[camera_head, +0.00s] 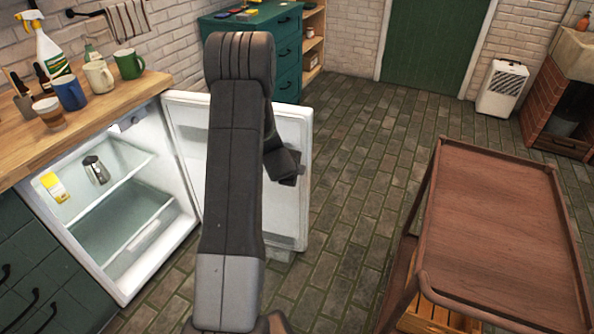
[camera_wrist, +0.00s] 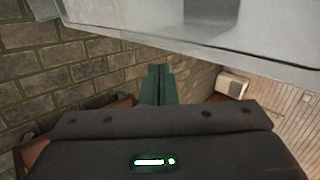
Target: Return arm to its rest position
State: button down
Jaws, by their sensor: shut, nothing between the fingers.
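My arm rises from the bottom of the head view and bends over at the top. Its dark end, my gripper (camera_head: 290,172), hangs in front of the open fridge door (camera_head: 188,130). The gripper is shut and empty; its fingers are small and hard to make out. I cannot tell whether it touches the door.
The open fridge (camera_head: 120,205) holds a moka pot (camera_head: 96,170) and a yellow item (camera_head: 53,187). Mugs and bottles crowd the wooden counter (camera_head: 110,103). A brown trolley (camera_head: 500,240) stands at right. Brick floor (camera_head: 350,150) lies clear between door and trolley.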

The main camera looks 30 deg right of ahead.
jog(key=v, duration=0.6)
jog(key=shift+a+r, duration=0.15)
jog(key=shift+r, duration=0.05)
jog(key=shift+f, duration=0.1)
